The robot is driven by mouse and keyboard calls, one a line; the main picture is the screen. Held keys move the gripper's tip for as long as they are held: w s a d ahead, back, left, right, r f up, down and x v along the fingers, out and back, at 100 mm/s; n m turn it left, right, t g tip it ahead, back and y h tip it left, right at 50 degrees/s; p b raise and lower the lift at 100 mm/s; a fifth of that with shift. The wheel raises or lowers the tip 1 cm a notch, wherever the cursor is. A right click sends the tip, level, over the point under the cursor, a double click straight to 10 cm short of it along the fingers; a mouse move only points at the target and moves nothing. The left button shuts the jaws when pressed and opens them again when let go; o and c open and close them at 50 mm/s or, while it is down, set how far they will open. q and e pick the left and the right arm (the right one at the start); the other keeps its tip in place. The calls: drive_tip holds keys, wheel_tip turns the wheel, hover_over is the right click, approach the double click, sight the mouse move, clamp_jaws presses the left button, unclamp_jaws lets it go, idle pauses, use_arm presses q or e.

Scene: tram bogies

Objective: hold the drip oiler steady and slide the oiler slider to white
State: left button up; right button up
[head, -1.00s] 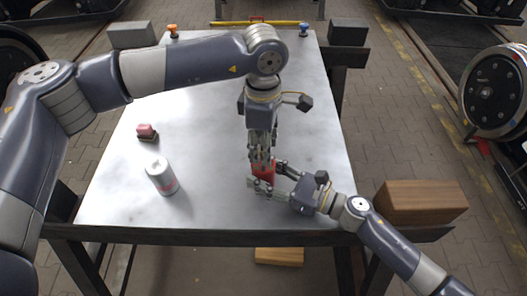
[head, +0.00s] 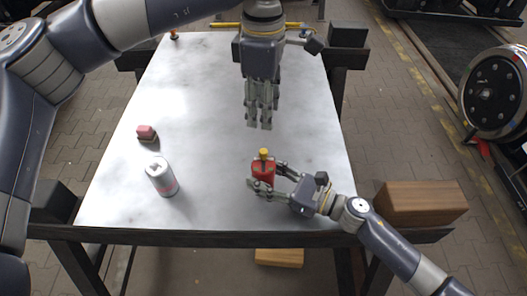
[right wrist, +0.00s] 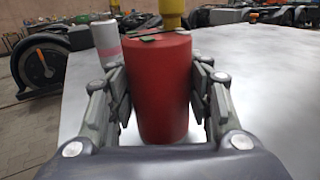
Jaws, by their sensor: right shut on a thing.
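The drip oiler (head: 263,172) is a red cylinder standing upright near the table's front. It fills the middle of the right wrist view (right wrist: 160,88). A yellow knob (head: 264,153) rises from its top, and it also shows in the right wrist view (right wrist: 172,14), with green and pale marks on the top beside it. I cannot tell which mark the slider is at. My right gripper (head: 262,186) is shut around the red body, one finger on each side. My left gripper (head: 259,126) hangs above and behind the oiler, apart from it and empty; its finger gap is unclear.
A grey-white can (head: 162,178) stands at the left front of the pale tabletop (head: 200,90). A wooden block (head: 422,203) is at the right, off the tabletop.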

drive_tip(key=o, duration=1.2)
